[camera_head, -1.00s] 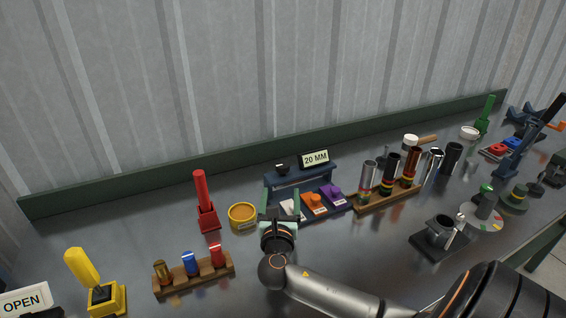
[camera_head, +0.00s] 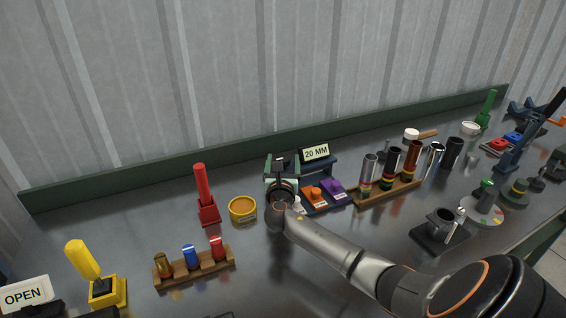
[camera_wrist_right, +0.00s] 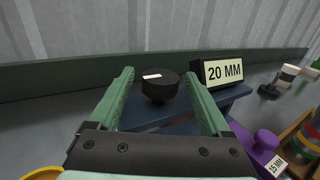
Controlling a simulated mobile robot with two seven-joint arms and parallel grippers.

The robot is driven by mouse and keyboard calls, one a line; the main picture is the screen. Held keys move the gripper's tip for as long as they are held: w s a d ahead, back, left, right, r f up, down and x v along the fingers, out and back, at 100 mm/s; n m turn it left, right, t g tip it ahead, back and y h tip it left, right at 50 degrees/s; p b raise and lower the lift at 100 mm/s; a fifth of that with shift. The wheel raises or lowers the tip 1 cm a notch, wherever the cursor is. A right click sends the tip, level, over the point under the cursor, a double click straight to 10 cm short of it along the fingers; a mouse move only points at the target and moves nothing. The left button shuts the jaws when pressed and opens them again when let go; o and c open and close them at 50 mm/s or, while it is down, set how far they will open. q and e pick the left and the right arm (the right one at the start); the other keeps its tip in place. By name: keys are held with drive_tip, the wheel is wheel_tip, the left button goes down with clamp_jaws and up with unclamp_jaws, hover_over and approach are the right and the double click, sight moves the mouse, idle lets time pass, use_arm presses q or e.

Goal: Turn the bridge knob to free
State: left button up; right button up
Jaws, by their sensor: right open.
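The blue bridge (camera_head: 322,166) stands on the bench under a "20 MM" sign (camera_head: 316,152). In the right wrist view, a round black knob (camera_wrist_right: 160,89) with a short white mark on top sits at the left end of the bridge (camera_wrist_right: 225,97). My right gripper (camera_head: 282,159) is open at this left end. In the right wrist view its green fingers (camera_wrist_right: 158,76) stand one on each side of the knob, with a gap to it on the left. The mark points roughly sideways. My left gripper is not in view.
Orange (camera_head: 315,194) and purple (camera_head: 333,187) knobbed blocks sit at the bridge's front. A yellow round dish (camera_head: 242,209) and a red lever (camera_head: 204,190) stand to the left. A wooden rack of tubes (camera_head: 385,192) stands close on the right. The wall is behind.

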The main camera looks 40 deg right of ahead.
clamp_jaws()
idle(0.7)
